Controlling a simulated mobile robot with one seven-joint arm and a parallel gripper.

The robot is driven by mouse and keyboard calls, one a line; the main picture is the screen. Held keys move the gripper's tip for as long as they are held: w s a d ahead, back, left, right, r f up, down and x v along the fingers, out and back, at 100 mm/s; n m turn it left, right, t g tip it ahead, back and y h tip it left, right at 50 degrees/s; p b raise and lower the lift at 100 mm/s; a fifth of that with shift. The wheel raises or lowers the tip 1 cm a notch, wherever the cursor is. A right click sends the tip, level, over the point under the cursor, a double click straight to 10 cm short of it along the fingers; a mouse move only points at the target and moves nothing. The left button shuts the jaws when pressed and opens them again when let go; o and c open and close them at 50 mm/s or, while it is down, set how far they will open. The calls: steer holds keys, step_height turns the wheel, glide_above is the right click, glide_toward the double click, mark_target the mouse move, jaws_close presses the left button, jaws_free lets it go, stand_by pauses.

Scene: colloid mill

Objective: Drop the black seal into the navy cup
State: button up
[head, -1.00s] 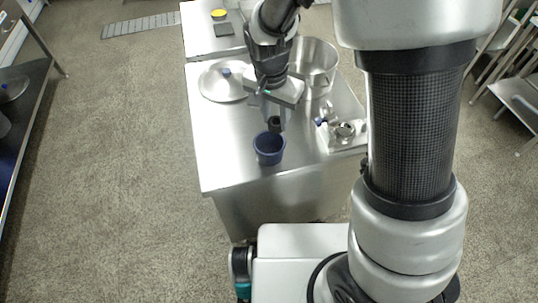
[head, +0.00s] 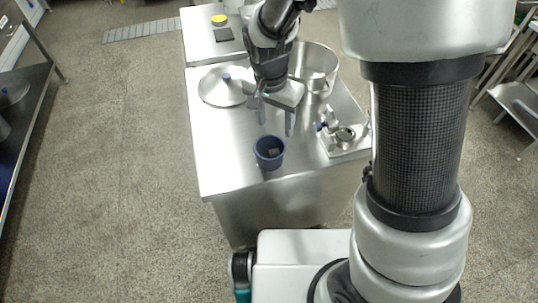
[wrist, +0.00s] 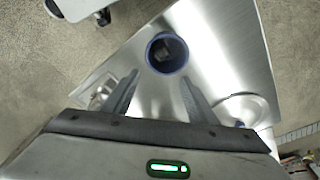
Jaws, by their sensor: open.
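The navy cup (head: 270,160) stands upright near the front edge of the steel table. It also shows in the wrist view (wrist: 154,64), ahead of my fingertips. A dark piece, which looks like the black seal (wrist: 164,50), lies inside the cup; its shape is hard to make out. It also shows in the head view (head: 272,152) inside the rim. My gripper (head: 276,128) is open and empty, just above and behind the cup. Its two fingers are spread wide apart in the wrist view (wrist: 160,79), with nothing between them.
A steel lid with a blue knob (head: 222,88) lies at the left of the table (head: 225,165). A steel bowl (head: 318,66) stands behind my gripper at right. A metal fitting (head: 345,137) sits at the right edge. The front left of the table is clear.

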step_height(320, 180, up, 16)
steer(key=s+a+p, duration=0.1)
steer(key=s+p, duration=0.1)
steer(key=shift+f+p, duration=0.2)
steer(key=shift+p, duration=0.1)
steer(key=shift+s+r, duration=0.1)
steer(key=s+d+r+n+t, duration=0.2)
steer(key=s+d+r+n, duration=0.15)
steer(key=s+d, duration=0.35)
steer(key=s+d+r+n+t, duration=0.2)
steer(key=s+d+r, duration=0.2)
steer(key=s+d, duration=0.3)
step_height(320, 180, up, 13)
steer(key=p, duration=1.2)
steer(key=shift+f+y, duration=0.2)
steer(key=shift+y, duration=0.2)
steer(key=shift+a, duration=0.1)
steer(key=shift+c, duration=0.5)
